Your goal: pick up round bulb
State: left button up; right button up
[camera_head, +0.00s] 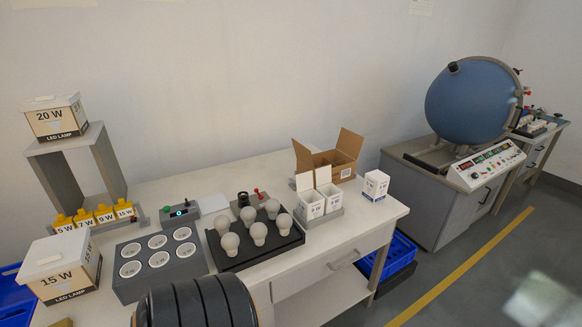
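Several white round bulbs stand on a black tray (238,265) on the white table. One round bulb (230,244) is at the front left of the tray, another bulb (258,233) is at the front middle, and a third bulb (284,224) is at the right. The others stand in a row behind them. They look alike, and I cannot tell them apart by type. Neither of my grippers is in view, and nothing touches the bulbs.
A grey block (172,287) with round white sockets stands left of the tray. Small white boxes (310,205) and an open carton (343,163) are to the right. A 15 W box (66,262) is at the left. A dark ribbed cylinder blocks the bottom middle of the view.

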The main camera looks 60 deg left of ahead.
aim_at(284, 221)
jog(key=i+u, duration=0.15)
jog(key=u, duration=0.2)
jog(key=i+j+u, duration=0.1)
jog(key=u, duration=0.25)
jog(key=i+u, duration=0.2)
jog(key=u, duration=1.6)
